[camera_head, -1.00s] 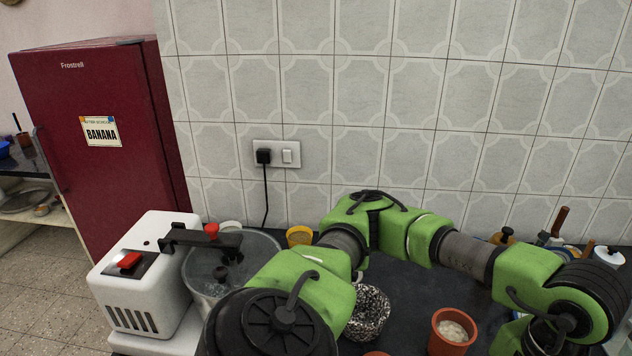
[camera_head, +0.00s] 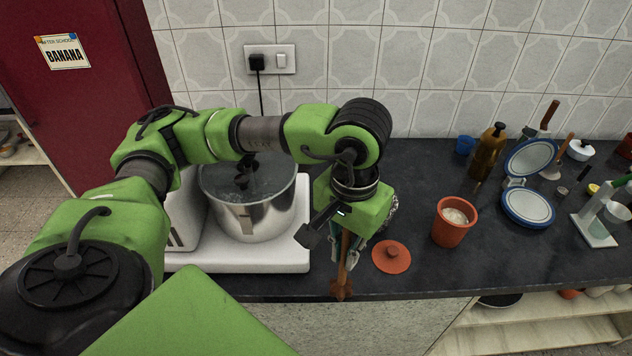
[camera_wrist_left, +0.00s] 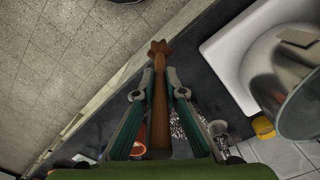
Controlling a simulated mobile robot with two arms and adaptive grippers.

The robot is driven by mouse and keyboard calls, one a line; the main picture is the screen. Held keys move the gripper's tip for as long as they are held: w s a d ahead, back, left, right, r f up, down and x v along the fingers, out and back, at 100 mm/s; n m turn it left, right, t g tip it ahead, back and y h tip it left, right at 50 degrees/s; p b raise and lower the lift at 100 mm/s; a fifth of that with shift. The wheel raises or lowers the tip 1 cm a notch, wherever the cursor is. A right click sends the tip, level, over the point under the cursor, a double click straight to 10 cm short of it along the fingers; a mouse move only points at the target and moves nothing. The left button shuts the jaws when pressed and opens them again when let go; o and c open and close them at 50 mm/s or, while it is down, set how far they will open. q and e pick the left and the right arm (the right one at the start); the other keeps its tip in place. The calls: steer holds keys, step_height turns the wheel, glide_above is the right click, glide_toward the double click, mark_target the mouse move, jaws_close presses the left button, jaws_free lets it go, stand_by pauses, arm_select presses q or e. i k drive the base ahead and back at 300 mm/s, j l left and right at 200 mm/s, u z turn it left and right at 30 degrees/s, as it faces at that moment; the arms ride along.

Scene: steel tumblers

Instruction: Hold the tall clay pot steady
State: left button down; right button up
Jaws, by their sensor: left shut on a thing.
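The tall clay pot (camera_head: 453,229) stands upright on the dark counter, open at the top, with pale stuff inside. My left gripper (camera_head: 342,248) is to the left of the pot, apart from it, and points down near the counter's front edge. It is shut on a brown wooden tool (camera_head: 341,284) with a star-shaped end, which hangs down in front of the counter edge. In the left wrist view the tool (camera_wrist_left: 160,62) lies between the two fingers (camera_wrist_left: 160,88). A flat clay lid (camera_head: 391,257) with a knob lies between gripper and pot. My right gripper is out of view.
A mixer with a steel bowl (camera_head: 250,217) stands left of the gripper. A speckled container (camera_wrist_left: 178,123) is partly hidden by the gripper. Counter around the pot is mostly clear.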

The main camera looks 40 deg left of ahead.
mark_target(456, 215)
steer(key=i+l+u, duration=0.15)
steer(key=u, duration=0.3)
steer(key=i+l+u, duration=0.1)
steer(key=l+u, duration=0.15)
steer(key=u, duration=0.15)
steer(key=i+l+u, duration=0.1)
steer(key=l+u, duration=0.2)
steer(key=u, duration=0.15)
steer(key=i+l, duration=0.1)
steer(key=l, duration=0.75)
steer(key=i, duration=0.05)
